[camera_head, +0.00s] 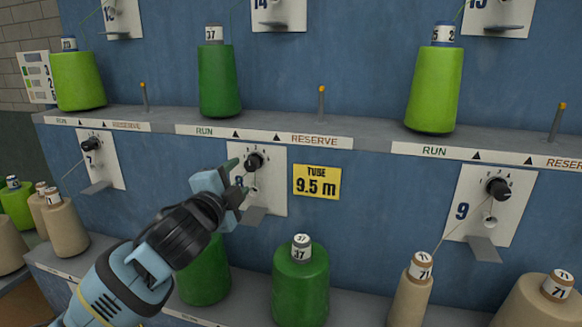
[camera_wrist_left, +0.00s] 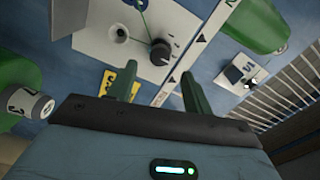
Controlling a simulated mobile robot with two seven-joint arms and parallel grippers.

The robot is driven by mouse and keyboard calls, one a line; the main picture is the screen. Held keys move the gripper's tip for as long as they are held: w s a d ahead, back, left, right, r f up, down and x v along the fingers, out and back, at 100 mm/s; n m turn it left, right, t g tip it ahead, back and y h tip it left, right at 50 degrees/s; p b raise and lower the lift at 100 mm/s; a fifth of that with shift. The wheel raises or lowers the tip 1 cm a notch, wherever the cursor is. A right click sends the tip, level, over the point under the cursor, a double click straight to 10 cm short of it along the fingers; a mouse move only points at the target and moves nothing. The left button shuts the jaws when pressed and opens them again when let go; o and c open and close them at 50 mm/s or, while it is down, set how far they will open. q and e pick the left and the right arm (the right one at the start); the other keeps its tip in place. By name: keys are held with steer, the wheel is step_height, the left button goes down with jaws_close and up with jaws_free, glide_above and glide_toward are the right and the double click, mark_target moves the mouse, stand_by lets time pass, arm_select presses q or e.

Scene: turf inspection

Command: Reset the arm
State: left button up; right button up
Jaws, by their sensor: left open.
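My left arm comes in from the lower left in the head view, and its gripper (camera_head: 236,180) is in front of the white plate numbered 8 (camera_head: 272,190). The plate carries a black dial (camera_head: 254,161) and a small metal tab below. In the left wrist view my left gripper (camera_wrist_left: 158,88) has its two green fingers apart, with nothing between them. The black dial (camera_wrist_left: 161,53) lies beyond the fingertips there. Whether a finger touches the plate I cannot tell. My right gripper is in neither view.
A shelf (camera_head: 375,137) labelled RUN and RESERVE holds green cones (camera_head: 219,82) and upright pegs (camera_head: 321,103). A yellow sign (camera_head: 317,182) reads TUBE 9.5 m. Plate 9 (camera_head: 490,205) is at right. Green (camera_head: 300,285) and beige cones (camera_head: 411,292) stand on the lower shelf, close below the arm.

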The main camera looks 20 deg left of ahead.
arm_select(q)
steer(key=shift+f, duration=0.1)
steer(key=s+d+f+n+g, duration=0.1)
steer(key=s+f+n+g, duration=0.15)
steer(key=s+f, duration=0.45)
steer(key=s+d+f+n+g, duration=0.2)
steer(key=s+f+g, duration=0.1)
steer(key=f, duration=0.8)
steer(key=s+d+f+n+g, duration=0.1)
steer(key=s+f+n+g, duration=0.3)
steer(key=f, duration=0.6)
steer(key=s+d+f+n+g+h, duration=0.1)
steer(key=s+f+n+g, duration=0.15)
steer(key=s+f, duration=0.7)
steer(key=s+d+f+n+g, duration=0.15)
steer(key=s+g, duration=0.25)
steer(key=s, duration=1.2)
steer(key=w+d+f+t+h, duration=0.1)
steer(key=w+d+f+t, duration=0.1)
steer(key=w+f+t, duration=0.5)
steer(key=shift+f+t+h, duration=0.3)
steer(key=shift+f+h, duration=0.1)
steer(key=shift+f, duration=1.15)
